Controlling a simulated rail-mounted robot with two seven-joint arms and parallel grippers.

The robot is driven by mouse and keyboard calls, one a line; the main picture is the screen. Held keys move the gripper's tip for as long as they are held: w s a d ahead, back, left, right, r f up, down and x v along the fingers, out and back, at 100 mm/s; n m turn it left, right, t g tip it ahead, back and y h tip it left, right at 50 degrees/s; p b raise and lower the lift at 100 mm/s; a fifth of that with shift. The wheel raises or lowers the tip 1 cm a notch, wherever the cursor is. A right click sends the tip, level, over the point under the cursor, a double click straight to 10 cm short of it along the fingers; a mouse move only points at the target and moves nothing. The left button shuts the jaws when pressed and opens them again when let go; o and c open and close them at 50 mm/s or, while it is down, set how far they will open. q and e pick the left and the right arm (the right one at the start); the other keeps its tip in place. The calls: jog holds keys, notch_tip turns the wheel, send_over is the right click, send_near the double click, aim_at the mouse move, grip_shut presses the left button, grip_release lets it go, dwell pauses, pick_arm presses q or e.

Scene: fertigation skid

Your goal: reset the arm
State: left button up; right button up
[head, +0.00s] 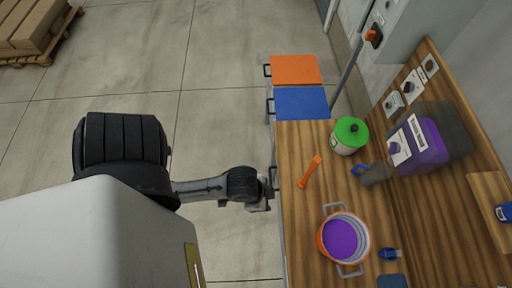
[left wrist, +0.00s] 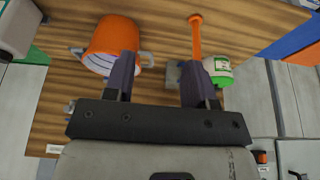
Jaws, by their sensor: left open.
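My left arm comes in from the left, with its gripper (head: 264,201) just off the left edge of the wooden bench (head: 300,240). In the left wrist view the gripper (left wrist: 157,72) is open, its two dark fingers apart with nothing held between them. The fingers overlap the view of the bench, partly covering an orange pot (left wrist: 105,36) and a white jar with green (left wrist: 218,69). My right gripper is not in view.
On the bench are an orange pot (head: 324,239) with purple contents, an orange stick (head: 309,172), a green-lidded jar (head: 350,131) and a purple jug (head: 424,146). Orange (head: 296,69) and blue (head: 302,103) panels lie beyond.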

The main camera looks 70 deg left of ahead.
pick_arm(q)
jog(key=shift+s+a+n+y, duration=0.2)
jog(key=shift+s+a+n, duration=0.1)
jog(key=shift+s, duration=0.25)
jog(key=shift+s+a+n+y, duration=0.2)
jog(key=shift+s+n, duration=0.1)
jog(key=shift+s, duration=0.25)
notch_tip(320, 180, up, 3)
jog(key=p, duration=0.3)
